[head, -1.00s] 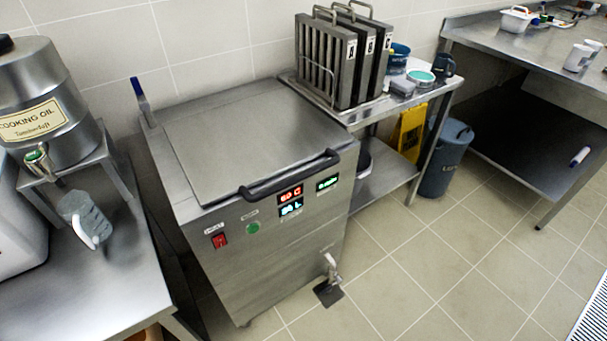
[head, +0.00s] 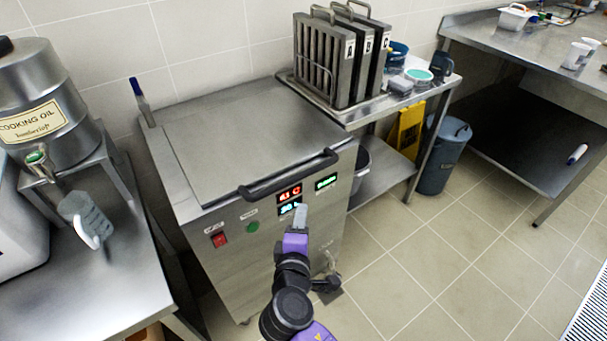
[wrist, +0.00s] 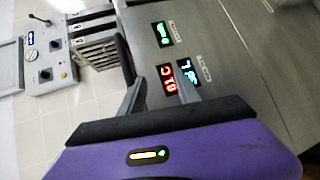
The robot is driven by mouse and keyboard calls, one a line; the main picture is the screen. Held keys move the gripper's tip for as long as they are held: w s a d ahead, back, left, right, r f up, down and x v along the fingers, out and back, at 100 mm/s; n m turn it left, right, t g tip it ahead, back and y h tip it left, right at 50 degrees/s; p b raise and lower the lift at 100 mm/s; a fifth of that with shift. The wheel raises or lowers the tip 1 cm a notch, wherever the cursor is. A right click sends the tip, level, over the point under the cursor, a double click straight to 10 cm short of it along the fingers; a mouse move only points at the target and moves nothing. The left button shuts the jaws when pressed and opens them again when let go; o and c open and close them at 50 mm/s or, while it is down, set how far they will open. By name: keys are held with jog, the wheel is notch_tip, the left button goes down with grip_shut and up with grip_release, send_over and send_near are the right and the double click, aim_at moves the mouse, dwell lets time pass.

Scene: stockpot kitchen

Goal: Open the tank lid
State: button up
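The steel tank (head: 240,260) stands against the wall, and its flat lid (head: 255,130) lies shut on top. A black bar handle (head: 290,176) runs along the lid's front right edge. In the wrist view the handle (wrist: 125,60) shows as a dark bar beside one finger. My gripper (head: 300,212) is in front of the tank's control panel, just below the handle in the picture. In the wrist view my gripper (wrist: 161,92) has its two fingers apart with nothing between them but the lit displays behind. Contact with the handle cannot be seen.
Left is a steel table with a cooking oil drum (head: 38,100) and a mug (head: 85,218). Right of the tank, a side table holds a rack of upright plates (head: 325,65). A blue bin (head: 442,160) stands beyond.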

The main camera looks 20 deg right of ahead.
jog(key=h, duration=0.2)
send_near(304, 178)
jog(key=r+x, duration=0.1)
jog(key=x, duration=1)
jog(key=shift+w+a+f, duration=0.15)
jog(key=shift+f, duration=0.25)
jog(key=shift+c, duration=0.2)
grip_shut()
dwell(0.3)
